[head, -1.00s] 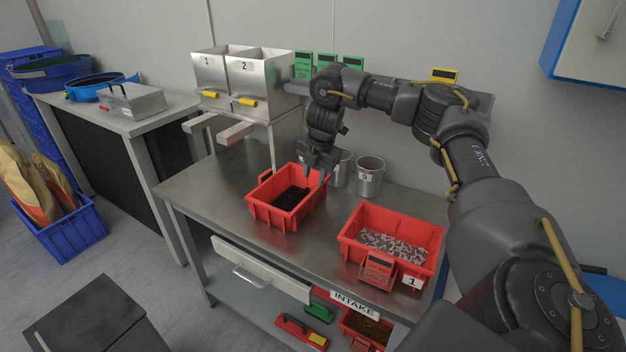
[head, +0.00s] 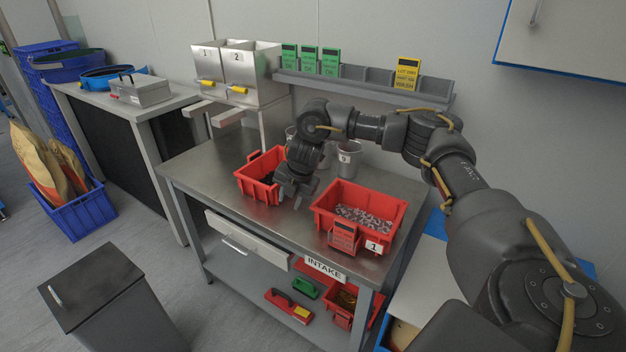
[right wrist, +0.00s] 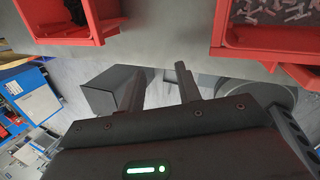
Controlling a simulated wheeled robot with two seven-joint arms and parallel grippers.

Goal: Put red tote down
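One red tote (head: 253,187) with dark contents stands on the steel bench, partly hidden behind my right gripper. A second red tote (head: 325,220), holding pale screw-like parts and marked 1, stands to its right with a red card on its front. My right gripper (head: 293,199) is at the gap between the two totes. In the right wrist view its fingers (right wrist: 156,88) are apart with nothing between them. The dark-filled tote (right wrist: 80,42) shows there at the upper left, the screw tote (right wrist: 240,53) at the upper right. My left gripper is not in view.
Metal cups (head: 349,160) stand behind the totes. Two numbered steel bins (head: 223,72) are at the back left, beside a grey rack (head: 370,88) with green and yellow cards. The bench's left front (head: 205,175) is clear. A grey cabinet (head: 98,285) stands on the floor.

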